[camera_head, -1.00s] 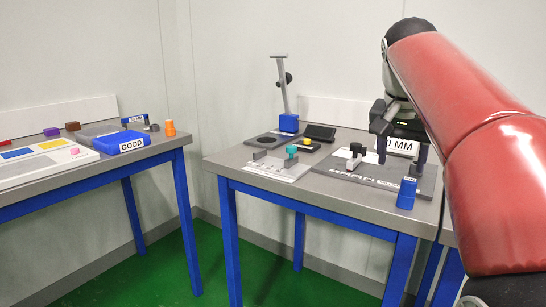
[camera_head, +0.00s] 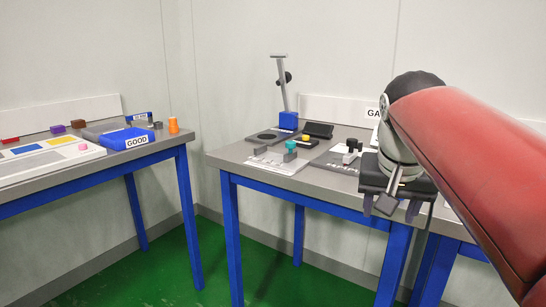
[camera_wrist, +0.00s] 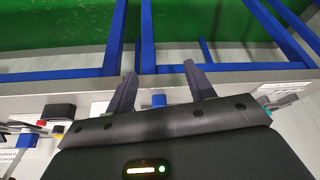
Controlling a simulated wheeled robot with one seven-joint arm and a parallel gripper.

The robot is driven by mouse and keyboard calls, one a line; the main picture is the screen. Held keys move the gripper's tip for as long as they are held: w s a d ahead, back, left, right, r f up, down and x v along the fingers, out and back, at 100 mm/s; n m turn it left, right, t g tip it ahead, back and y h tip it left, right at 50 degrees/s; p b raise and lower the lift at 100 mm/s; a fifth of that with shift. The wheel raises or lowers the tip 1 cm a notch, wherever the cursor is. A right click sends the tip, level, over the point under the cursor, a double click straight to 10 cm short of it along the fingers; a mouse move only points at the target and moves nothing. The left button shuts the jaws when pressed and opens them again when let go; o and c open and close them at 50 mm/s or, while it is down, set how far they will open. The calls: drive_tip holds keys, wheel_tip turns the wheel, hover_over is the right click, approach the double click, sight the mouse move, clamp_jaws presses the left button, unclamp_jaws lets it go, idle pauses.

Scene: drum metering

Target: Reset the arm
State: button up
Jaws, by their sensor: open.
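In the head view my gripper and arm hide the right part of this table.
The right table holds a stand with a blue base (camera_head: 288,121), a teal-topped piece (camera_head: 290,146), a yellow piece (camera_head: 306,139) and a grey clamp (camera_head: 350,152). The left table holds a blue GOOD bin (camera_head: 126,138) and an orange piece (camera_head: 173,125). Green floor (camera_head: 180,265) lies open between.

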drive_tip(key=s+a+f+n+y, duration=0.1)
drive_tip(key=s+a+f+n, duration=0.1)
drive_tip(key=s+f, duration=0.5)
drive_tip(key=s+a+f+n+t, duration=0.1)
drive_tip(key=s+a+f+n, duration=0.1)
drive_tip(key=s+f, duration=0.5)
wheel_tip(320, 180, down, 4)
drive_tip(key=shift+a+f+y, duration=0.15)
drive_tip(key=shift+f+y, duration=0.05)
drive_tip(key=shift+y, duration=0.2)
